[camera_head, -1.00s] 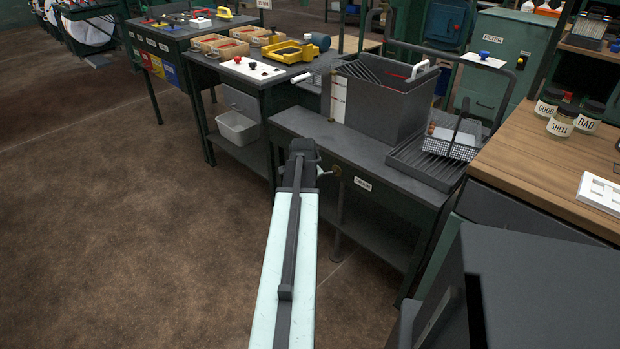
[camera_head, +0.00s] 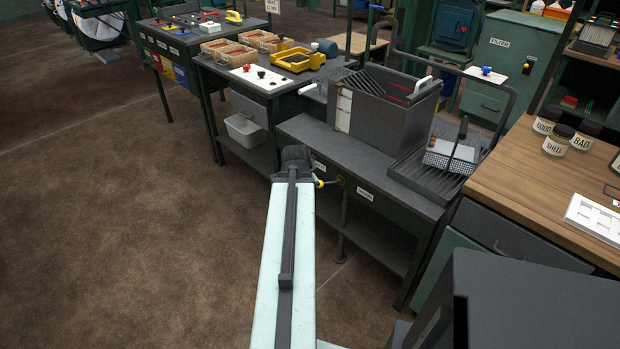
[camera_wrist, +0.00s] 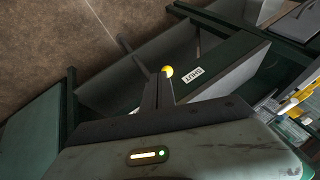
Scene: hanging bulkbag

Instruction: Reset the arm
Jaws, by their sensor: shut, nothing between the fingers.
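My arm (camera_head: 285,255) reaches forward over the floor in the head view, with its dark end by the front of a low dark workbench. My gripper (camera_wrist: 158,74) shows in the wrist view with its two dark fingers together and nothing between them. In the head view a small yellow piece (camera_head: 319,183) shows just right of the arm's end. A label reading SHUT (camera_wrist: 194,75) is on the dark green panel beyond the fingers.
The dark workbench (camera_head: 310,130) carries a grey tank (camera_head: 385,110) and a ribbed drain tray (camera_head: 420,178) with a basket. A wooden-topped bench (camera_head: 510,165) with labelled jars (camera_head: 557,140) stands at right. Open brown floor (camera_head: 110,210) lies to the left.

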